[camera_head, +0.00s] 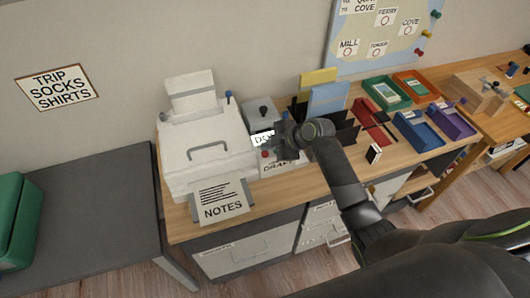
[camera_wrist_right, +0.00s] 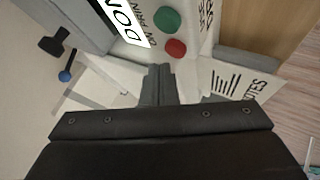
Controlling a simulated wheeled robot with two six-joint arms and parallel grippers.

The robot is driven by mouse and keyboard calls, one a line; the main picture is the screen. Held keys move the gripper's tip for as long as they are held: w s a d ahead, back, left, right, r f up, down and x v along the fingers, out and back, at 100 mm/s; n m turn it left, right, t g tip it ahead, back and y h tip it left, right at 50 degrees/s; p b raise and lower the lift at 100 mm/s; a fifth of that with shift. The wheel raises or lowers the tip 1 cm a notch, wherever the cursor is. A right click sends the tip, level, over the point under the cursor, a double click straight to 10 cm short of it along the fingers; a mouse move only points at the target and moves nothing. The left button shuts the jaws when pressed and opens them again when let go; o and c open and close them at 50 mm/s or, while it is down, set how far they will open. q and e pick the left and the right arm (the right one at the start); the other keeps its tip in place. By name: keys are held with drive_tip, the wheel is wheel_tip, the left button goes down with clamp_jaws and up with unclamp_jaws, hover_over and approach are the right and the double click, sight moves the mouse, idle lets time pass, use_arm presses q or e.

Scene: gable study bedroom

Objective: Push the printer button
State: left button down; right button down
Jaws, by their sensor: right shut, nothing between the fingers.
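The white printer (camera_head: 205,140) stands at the left end of the wooden desk, with a "NOTES" sheet (camera_head: 222,201) in its front tray. The panel at the printer's right side carries a red button (camera_wrist_right: 176,49) and a green button (camera_wrist_right: 167,20), beside a label partly reading "DON". The red button also shows small in the head view (camera_head: 265,154); the green one is hidden there. My right gripper (camera_head: 277,138) is over this panel. Its fingers (camera_wrist_right: 160,82) are shut and empty, pointing close to the red button in the wrist view; contact cannot be told. My left gripper is out of view.
A grey box with a dark knob (camera_head: 263,111) stands behind the panel. Black file holders (camera_head: 340,130) are just right of my gripper. Green (camera_head: 387,92), orange, blue and purple trays fill the desk's right. A dark table (camera_head: 90,190) stands left.

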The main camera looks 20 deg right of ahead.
sight(268, 154)
drive_tip(key=shift+f+b, duration=0.4)
drive_tip(key=shift+f+b, duration=0.35)
drive_tip(key=shift+f, duration=0.05)
idle(0.8)
drive_tip(key=shift+r, duration=0.1)
drive_tip(key=shift+r+p, duration=0.7)
drive_tip(key=shift+r, duration=0.05)
wheel_tip(268, 154, up, 5)
drive_tip(key=p, duration=0.4)
idle(0.5)
